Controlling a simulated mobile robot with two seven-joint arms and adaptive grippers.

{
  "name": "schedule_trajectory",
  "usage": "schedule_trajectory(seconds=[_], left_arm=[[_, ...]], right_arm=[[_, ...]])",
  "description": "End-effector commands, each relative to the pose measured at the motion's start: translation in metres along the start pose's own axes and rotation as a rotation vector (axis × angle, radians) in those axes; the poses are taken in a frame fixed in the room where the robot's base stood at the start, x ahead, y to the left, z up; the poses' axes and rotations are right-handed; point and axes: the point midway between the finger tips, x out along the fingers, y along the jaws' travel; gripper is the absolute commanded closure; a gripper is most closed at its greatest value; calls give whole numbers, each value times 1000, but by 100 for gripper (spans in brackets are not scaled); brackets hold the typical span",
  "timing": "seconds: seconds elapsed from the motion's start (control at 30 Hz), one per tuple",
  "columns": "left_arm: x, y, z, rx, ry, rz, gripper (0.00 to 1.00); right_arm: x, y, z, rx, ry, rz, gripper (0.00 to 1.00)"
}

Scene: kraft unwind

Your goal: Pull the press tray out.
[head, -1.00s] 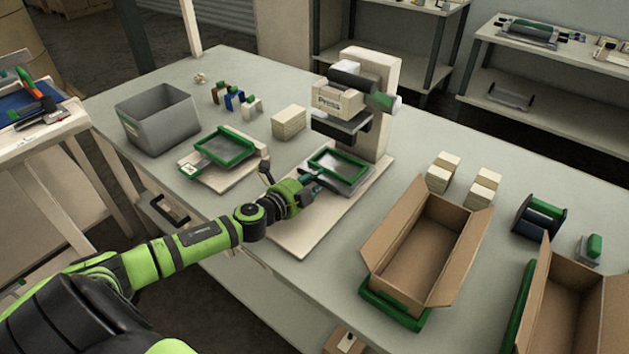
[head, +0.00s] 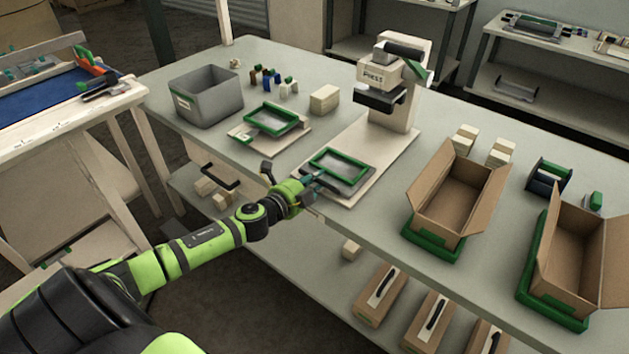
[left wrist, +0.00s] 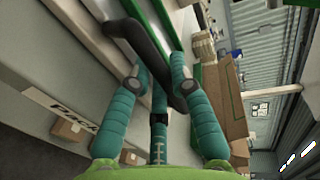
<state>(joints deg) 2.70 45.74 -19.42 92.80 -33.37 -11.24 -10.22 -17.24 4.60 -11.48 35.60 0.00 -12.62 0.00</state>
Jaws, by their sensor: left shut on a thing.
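The press (head: 393,85) stands upright at the back of its pale base board (head: 385,165). The press tray (head: 338,170), grey with a raised green frame, lies on the front of that board, clear of the press head. My left gripper (head: 314,184) is at the tray's front edge, shut on its dark handle. In the left wrist view the teal fingers (left wrist: 155,95) close around the dark handle bar (left wrist: 150,50). My right gripper is in neither view.
A similar green-framed tray (head: 270,120) sits on a board to the left, near a grey bin (head: 206,96). Open cardboard boxes (head: 457,192) stand on the right. Handled boxes (head: 430,318) sit on the shelf below. The floor before the table is clear.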

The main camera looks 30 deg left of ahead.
Motion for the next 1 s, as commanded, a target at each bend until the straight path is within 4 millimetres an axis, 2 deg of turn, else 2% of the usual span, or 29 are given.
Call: schedule_trajectory(seconds=[0.27,0.3,0.33,0.77,1.0], left_arm=[[0,-1,0,0,1,-3,100],[0,-1,0,0,1,-2,67],[0,-1,0,0,1,-2,55],[-4,0,0,0,1,-1,54],[-35,1,0,2,1,2,54]], right_arm=[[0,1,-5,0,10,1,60],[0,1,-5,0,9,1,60],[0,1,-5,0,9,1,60],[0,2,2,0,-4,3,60],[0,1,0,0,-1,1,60]])
